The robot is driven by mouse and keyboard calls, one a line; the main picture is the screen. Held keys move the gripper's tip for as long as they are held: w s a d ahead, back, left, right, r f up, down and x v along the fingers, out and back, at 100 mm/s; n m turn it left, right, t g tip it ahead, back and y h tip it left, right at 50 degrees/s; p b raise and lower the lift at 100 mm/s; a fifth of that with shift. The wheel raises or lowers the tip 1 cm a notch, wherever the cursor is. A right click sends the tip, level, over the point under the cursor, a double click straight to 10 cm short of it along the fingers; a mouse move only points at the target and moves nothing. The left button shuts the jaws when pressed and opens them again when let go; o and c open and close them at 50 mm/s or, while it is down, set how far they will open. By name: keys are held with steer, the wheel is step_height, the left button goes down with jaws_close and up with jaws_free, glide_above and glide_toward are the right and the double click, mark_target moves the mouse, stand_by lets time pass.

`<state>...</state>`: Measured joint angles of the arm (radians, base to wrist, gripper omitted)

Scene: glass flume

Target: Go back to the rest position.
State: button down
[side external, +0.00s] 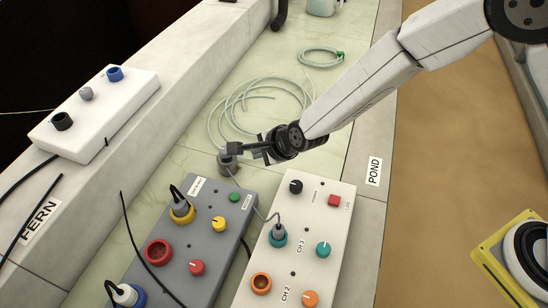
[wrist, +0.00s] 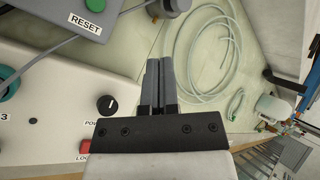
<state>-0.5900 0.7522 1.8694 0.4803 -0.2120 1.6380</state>
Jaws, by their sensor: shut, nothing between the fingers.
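My gripper (side external: 234,148) is shut, with nothing between its fingers. In the side external view it hangs above the pale bench, just beyond the far ends of the grey box (side external: 206,225) and the white box (side external: 318,212). In the wrist view its two fingers (wrist: 160,62) lie side by side, pointing up the picture. A grey round plug-like part (side external: 228,164) with a cable lies close below the fingertips in the side external view. In the wrist view it shows at the top edge (wrist: 176,5). I cannot tell the exact gap between it and the fingers.
A coil of clear hose (side external: 262,100) and a smaller coil (side external: 320,55) lie beyond the gripper. A white box with knobs (side external: 95,110) sits on the left ledge. Cables cross the grey box. A yellow-framed round item (side external: 520,258) is at right. Brown floor there is mostly clear.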

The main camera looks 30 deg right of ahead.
steer(key=s+d+r+n+g+h, duration=0.1)
steer(key=s+d+r+n, duration=0.15)
steer(key=d, duration=0.35)
steer(key=s+d+r+n, duration=0.2)
steer(key=d+n, duration=0.2)
steer(key=d, duration=0.2)
steer(key=s+d+r+n+g+h, duration=0.1)
steer(key=s+d+r+n, duration=0.15)
steer(key=d, duration=0.35)
steer(key=s+d+n+g+h, duration=0.1)
steer(key=s+d+n+g, duration=0.1)
steer(key=s+d+n, duration=0.6)
steer(key=s+d+r, duration=0.1)
steer(key=s+d, duration=0.2)
steer(key=shift+s+n+g, duration=0.15)
steer(key=shift+n+g, duration=0.25)
stand_by(0.4)
